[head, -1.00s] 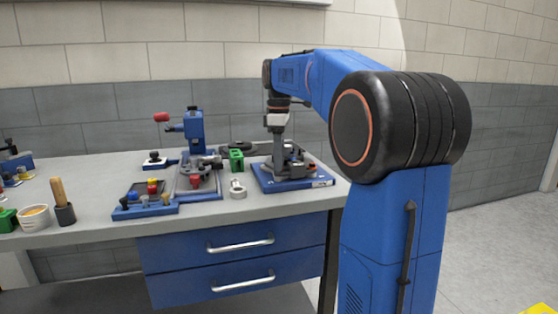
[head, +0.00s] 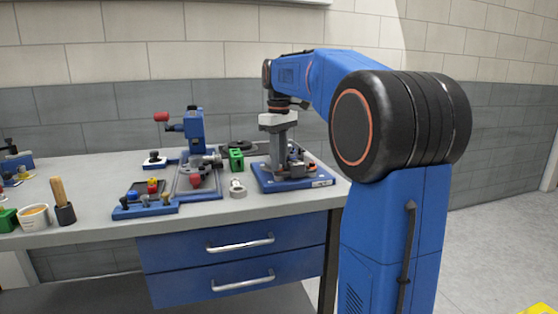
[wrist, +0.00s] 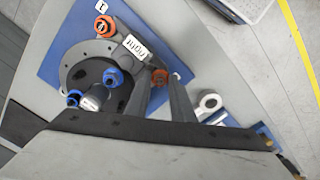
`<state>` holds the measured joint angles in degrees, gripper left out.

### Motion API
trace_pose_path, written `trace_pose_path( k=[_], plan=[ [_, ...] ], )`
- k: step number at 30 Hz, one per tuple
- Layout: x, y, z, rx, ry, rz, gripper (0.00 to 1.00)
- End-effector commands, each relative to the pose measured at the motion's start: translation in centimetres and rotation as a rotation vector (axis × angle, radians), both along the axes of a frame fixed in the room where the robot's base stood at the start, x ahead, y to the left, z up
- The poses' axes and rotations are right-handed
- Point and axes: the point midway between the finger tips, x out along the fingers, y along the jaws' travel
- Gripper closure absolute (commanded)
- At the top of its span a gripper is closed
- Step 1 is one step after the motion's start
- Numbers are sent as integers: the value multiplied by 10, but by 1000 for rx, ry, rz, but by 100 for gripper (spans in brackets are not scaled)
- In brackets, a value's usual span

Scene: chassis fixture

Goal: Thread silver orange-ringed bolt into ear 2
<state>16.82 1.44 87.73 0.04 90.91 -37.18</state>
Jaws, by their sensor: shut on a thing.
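The blue fixture plate (head: 290,183) stands at the right end of the bench, and it fills the upper left of the wrist view (wrist: 60,45). A round grey and black housing (wrist: 82,65) sits on it, with blue-ringed parts (wrist: 113,77) at its edge. A tag "1" (wrist: 101,7) is beside an orange-ringed part (wrist: 103,26). A tag "right" (wrist: 136,46) lies nearer my gripper. My gripper (wrist: 160,80) is shut on the orange-ringed bolt (wrist: 160,75); its orange ring shows between the fingertips. The bolt's shank and tip are hidden. I cannot make out ear 2.
A grey ring-shaped part (head: 237,188) lies left of the plate, near the front edge. A green block (head: 236,159), a blue vise-like device (head: 194,140) and a blue rack (head: 146,206) stand further left. Drawers are below.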

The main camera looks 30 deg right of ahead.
Motion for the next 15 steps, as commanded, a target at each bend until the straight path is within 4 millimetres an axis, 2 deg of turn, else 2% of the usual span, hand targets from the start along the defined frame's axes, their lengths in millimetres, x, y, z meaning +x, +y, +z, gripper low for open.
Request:
trace_pose_path(
  k=[11, 15],
  plan=[
    [0, 0, -1, 0, 0, -41, 100],
    [0, 0, -1, 0, 0, -111, 100]
  ],
)
